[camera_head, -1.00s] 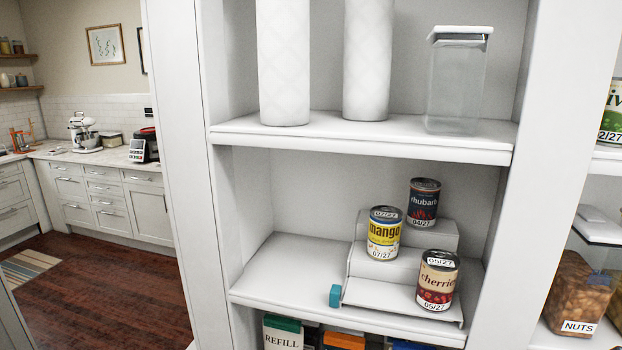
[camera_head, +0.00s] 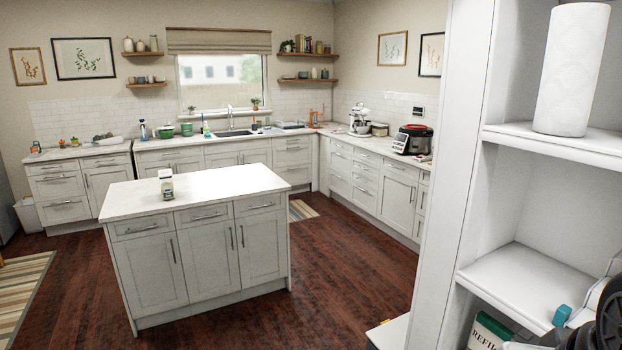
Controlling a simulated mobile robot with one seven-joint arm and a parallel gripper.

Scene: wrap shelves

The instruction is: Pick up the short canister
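No thing can be told for certain as the short canister. A small pale container with a label (camera_head: 166,186) stands on the white island top (camera_head: 205,185); its kind is too small to tell. Several jars or canisters of differing height, one of them a shorter middle jar (camera_head: 140,46), stand on the upper left wall shelf (camera_head: 143,54). Dark round parts at the lower right edge look like my arm. My gripper's fingers do not show.
A white shelf unit (camera_head: 460,170) fills the right side, with a paper-towel-like roll (camera_head: 572,70), a teal block (camera_head: 562,315) and a REFILL box (camera_head: 488,332). Dark wooden floor (camera_head: 345,265) lies open between island and counters.

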